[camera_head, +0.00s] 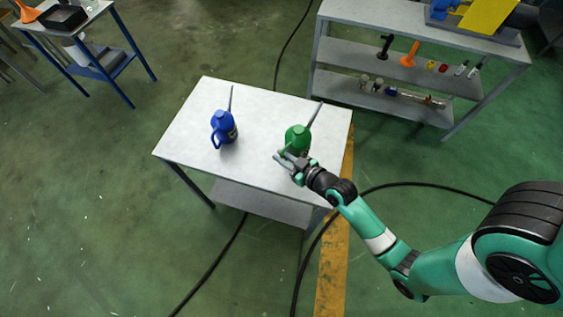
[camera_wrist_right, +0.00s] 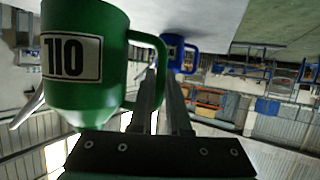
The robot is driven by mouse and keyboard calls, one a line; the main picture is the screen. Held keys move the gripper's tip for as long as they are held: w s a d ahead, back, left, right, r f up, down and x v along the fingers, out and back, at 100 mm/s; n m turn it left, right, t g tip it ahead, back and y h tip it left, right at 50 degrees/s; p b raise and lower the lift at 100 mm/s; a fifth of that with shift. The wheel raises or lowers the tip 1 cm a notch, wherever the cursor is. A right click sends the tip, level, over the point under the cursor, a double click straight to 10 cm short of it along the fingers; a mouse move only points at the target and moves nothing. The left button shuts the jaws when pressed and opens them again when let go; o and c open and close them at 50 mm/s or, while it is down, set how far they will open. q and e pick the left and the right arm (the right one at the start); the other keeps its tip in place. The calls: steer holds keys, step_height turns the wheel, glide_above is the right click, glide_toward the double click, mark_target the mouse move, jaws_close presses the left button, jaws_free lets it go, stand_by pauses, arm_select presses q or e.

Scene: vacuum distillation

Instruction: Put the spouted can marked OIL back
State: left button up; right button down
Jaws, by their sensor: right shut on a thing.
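The green spouted can (camera_head: 297,138) stands upright at the right part of the grey-white table (camera_head: 190,150), its thin spout pointing up and right. In the right wrist view, which is upside down, the green can (camera_wrist_right: 85,60) fills the left side, and its label reads OIL the wrong way up. My right gripper (camera_head: 286,160) is at the near side of this can, with its fingers (camera_wrist_right: 163,95) shut on the can's handle. Whether the base touches the tabletop is hard to tell. My left gripper is not in view.
A blue spouted can (camera_head: 223,127) stands on the table's left part, label unreadable here. A grey shelf (camera_head: 350,52) with tools and small items is at the back right. A blue-framed stand (camera_head: 105,62) is at the back left. The table's front is clear.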

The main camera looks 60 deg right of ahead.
steer(key=shift+w+d+f+b, duration=0.15)
steer(key=shift+f+b, duration=0.4)
steer(key=shift+f, duration=0.4)
steer(key=shift+w+d+f+b, duration=0.15)
steer(key=shift+f+b, duration=0.4)
steer(key=shift+f, duration=0.35)
steer(key=shift+f, duration=0.15)
steer(key=c, duration=0.9)
jaws_free()
steer(key=shift+f, duration=0.1)
steer(key=shift+r, duration=0.3)
steer(key=p+v, duration=0.1)
steer(key=v, duration=1.1)
steer(key=shift+s+f, duration=0.1)
